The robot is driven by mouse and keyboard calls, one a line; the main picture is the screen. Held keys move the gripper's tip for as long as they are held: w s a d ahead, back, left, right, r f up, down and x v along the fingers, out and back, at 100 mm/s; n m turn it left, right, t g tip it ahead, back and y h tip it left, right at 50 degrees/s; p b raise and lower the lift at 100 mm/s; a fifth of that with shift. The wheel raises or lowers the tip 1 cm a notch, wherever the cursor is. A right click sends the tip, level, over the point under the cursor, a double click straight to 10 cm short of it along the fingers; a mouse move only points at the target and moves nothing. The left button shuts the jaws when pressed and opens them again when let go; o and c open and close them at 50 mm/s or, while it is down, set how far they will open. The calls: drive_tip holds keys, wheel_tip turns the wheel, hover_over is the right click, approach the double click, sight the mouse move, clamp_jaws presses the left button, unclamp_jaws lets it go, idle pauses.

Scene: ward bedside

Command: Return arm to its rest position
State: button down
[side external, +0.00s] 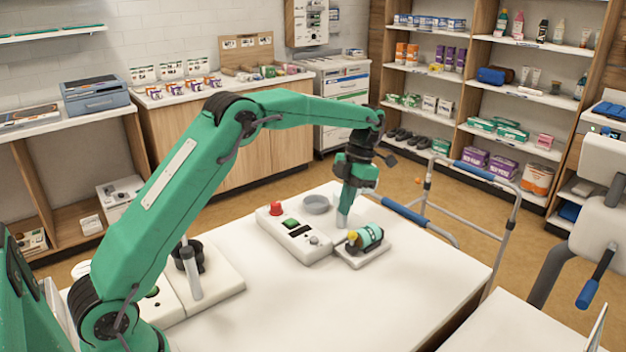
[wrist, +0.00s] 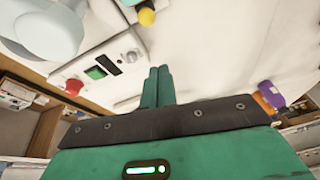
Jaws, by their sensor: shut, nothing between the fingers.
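My green arm reaches over the white table (side external: 400,295) from the left in the side view. My gripper (side external: 343,218) points down above the table, behind the small tray and beside the control box. In the wrist view my gripper (wrist: 157,72) has its two green fingers together, with nothing between them. A teal cylinder with a yellow knob (side external: 370,237) lies on the small white tray (side external: 374,258). The yellow knob (wrist: 146,17) also shows at the top of the wrist view.
A walker frame (side external: 470,218) stands beyond the table. The table's front right is clear.

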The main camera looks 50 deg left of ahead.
drive_tip(key=shift+r, duration=0.15)
drive_tip(key=s+d+r+m+t, duration=0.2)
drive_tip(key=s+r+m+t, duration=0.3)
drive_tip(key=s+r+m, duration=0.85)
drive_tip(key=s+f+m+t, duration=0.2)
drive_tip(key=s+m, duration=0.6)
drive_tip(key=m, duration=0.2)
drive_tip(key=s+d+f+m+t, duration=0.1)
drive_tip(key=s+f+m+t, duration=0.1)
drive_tip(key=s+m, duration=0.6)
drive_tip(key=shift+s+m, duration=0.25)
drive_tip(key=shift+m, duration=0.9)
